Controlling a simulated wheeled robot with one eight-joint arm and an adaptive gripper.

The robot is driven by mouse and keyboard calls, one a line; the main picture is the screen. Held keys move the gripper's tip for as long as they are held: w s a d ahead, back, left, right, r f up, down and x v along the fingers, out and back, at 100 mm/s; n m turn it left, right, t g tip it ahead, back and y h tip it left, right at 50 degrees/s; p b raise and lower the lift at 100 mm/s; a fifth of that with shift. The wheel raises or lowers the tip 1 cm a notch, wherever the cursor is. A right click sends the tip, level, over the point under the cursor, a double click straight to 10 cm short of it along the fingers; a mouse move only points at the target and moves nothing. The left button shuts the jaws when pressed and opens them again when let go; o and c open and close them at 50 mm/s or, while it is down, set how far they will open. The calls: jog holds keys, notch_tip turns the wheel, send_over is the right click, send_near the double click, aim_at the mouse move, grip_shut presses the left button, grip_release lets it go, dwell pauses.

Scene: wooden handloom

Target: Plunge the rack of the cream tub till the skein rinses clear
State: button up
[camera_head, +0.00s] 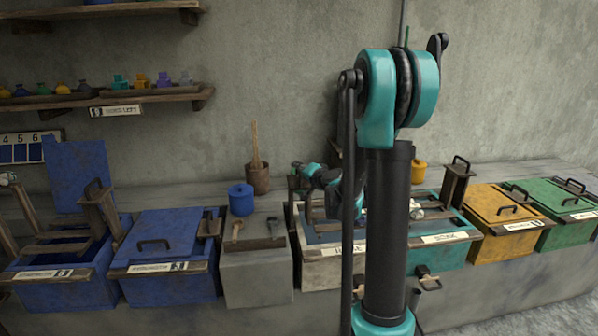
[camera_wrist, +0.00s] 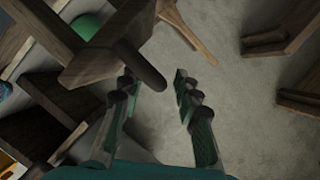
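The cream tub (camera_head: 322,270) stands in the middle of the bench, its front labelled and its right part hidden behind my arm. Dark wooden rack parts show over its opening, mostly covered by my arm. My gripper (camera_head: 318,178) is above this tub in the head view, small and partly hidden. In the wrist view my gripper (camera_wrist: 155,77) has its fingers spread apart. A dark wooden bar (camera_wrist: 138,62) reaches its rounded end between or just beyond the fingertips; I cannot tell whether it touches. I cannot make out the skein or the water's colour.
Blue tubs (camera_head: 165,285) stand to the left, a teal tub (camera_head: 440,255) with a white object beside the cream one, then yellow (camera_head: 500,240) and green (camera_head: 570,230) tubs. A grey block (camera_head: 255,285) holds a blue pot (camera_head: 241,200). Shelves (camera_head: 110,97) hang on the wall.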

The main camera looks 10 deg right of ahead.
jog(key=v, duration=1.2)
